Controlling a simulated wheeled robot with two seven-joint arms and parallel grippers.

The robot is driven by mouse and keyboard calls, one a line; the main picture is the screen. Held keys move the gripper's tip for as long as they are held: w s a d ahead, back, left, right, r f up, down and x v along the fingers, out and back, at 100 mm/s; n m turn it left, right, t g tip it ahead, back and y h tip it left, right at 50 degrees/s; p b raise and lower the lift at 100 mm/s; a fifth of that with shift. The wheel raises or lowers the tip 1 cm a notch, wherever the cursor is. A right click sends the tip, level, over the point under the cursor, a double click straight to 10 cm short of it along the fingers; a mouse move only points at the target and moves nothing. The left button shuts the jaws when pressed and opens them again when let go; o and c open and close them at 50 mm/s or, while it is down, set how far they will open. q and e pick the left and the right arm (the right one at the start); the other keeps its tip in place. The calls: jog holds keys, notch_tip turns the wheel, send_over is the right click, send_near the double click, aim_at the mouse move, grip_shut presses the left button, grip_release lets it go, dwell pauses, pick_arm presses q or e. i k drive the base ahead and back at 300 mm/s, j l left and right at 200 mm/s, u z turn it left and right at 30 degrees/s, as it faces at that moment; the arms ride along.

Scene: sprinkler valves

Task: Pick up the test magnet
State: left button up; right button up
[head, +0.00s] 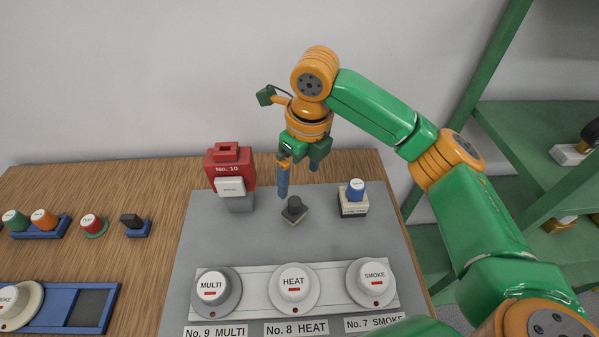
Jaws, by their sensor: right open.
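No readable label marks the test magnet. A small dark block with a knob (295,208) on the grey panel (230,257) could be it, but I cannot tell for sure. My right gripper (298,182) is open and empty, fingers pointing down, above and just behind the dark block. A blue-capped piece (357,189) stands on a small pale labelled base (354,209) to the right of the block; its lettering is too small to read. My left gripper is not in view.
A red No. 10 box (229,167) stands left of the gripper. MULTI (212,287), HEAT (294,283) and SMOKE (373,278) detectors sit along the front. Coloured caps (43,219) and a black piece (131,220) are on the wooden table (160,190). A green shelf (535,115) is at right.

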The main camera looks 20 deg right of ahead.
aim_at(90, 223)
jog(key=k, duration=1.5)
